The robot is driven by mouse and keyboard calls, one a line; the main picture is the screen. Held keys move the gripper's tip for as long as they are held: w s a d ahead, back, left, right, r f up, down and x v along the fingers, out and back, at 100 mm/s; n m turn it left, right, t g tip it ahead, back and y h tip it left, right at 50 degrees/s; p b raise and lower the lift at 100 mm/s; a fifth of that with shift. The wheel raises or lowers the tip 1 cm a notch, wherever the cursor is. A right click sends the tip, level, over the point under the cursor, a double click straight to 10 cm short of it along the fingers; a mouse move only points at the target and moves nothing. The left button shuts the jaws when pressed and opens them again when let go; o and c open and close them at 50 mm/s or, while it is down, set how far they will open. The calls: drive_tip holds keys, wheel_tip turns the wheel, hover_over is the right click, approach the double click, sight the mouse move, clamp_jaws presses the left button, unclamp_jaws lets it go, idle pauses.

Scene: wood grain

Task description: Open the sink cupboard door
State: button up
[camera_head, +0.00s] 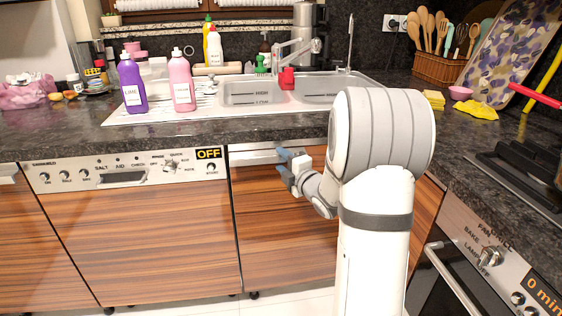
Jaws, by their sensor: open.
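The sink cupboard door (272,225) is a striped wood-grain panel below the sink, and it looks closed. A light metal handle strip (262,157) runs along its top edge. My gripper (281,163) is open in front of the upper part of this door, close to the handle strip. Its bluish fingertips point left toward the handle; I cannot tell whether they touch it. My arm hides the right part of the door and of its handle.
The dishwasher (140,245) with its control strip stands left of the door. An oven (480,265) with a bar handle stands at the right. The dark counter (75,135) overhangs the fronts. Bottles (181,82) stand beside the sink (290,92). Floor shows below the door.

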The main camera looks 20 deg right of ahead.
drive_tip(key=shift+w+a, duration=0.15)
drive_tip(key=shift+w, duration=0.75)
drive_tip(key=shift+c, duration=0.4)
